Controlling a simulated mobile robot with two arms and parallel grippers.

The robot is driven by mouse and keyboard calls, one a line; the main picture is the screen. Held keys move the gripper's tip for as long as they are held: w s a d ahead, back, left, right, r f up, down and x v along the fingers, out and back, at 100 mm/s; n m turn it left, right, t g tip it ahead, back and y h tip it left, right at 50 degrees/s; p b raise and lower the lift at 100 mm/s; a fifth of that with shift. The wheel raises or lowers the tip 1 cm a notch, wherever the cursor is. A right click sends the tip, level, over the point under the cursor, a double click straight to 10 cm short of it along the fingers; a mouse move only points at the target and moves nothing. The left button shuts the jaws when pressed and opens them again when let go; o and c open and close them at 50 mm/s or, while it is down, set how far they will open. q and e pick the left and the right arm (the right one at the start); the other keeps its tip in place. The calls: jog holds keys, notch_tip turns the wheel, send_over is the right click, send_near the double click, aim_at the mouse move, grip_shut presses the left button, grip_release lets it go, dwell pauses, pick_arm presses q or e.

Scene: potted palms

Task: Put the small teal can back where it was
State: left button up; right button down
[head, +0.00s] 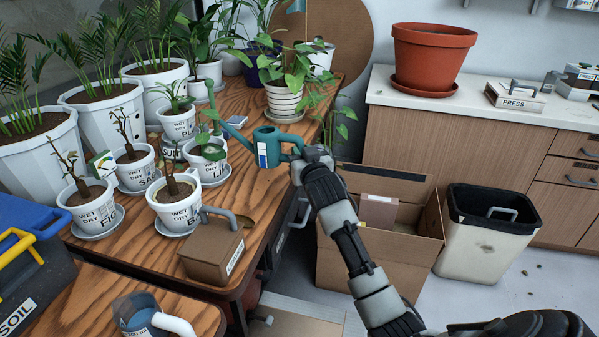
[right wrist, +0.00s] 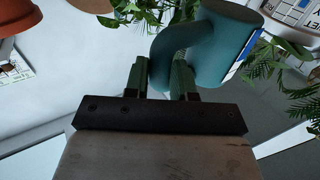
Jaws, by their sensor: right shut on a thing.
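The small teal can (head: 270,147) is a watering can with a long spout pointing up and left and a blue-and-white label on its side. It is at the right edge of the wooden bench, roughly upright; I cannot tell whether its base touches the wood. My right gripper (head: 303,158) is shut on its looped handle. In the right wrist view the fingers (right wrist: 160,80) pinch the handle, and the can's body (right wrist: 225,45) is beyond them. My left gripper is not in view.
Small labelled pots (head: 178,204) crowd the bench left of the can. A striped plant pot (head: 284,101) stands behind it. A brown handled box (head: 212,256) is on the bench's front part. An open carton (head: 340,266) and a bin (head: 478,255) stand on the floor at right.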

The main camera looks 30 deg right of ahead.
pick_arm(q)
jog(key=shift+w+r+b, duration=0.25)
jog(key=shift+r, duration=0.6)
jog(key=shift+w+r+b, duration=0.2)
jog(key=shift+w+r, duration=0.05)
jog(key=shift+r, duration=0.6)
pick_arm(e)
jog(key=shift+w+a+f, duration=0.1)
jog(key=shift+f, duration=0.95)
jog(key=shift+w+a+f, duration=0.1)
jog(key=shift+f, duration=0.95)
jog(key=shift+f, duration=0.15)
jog(key=c, duration=1.4)
grip_release()
jog(key=shift+f, duration=0.1)
jog(key=o, duration=0.5)
jog(key=shift+c, duration=0.2)
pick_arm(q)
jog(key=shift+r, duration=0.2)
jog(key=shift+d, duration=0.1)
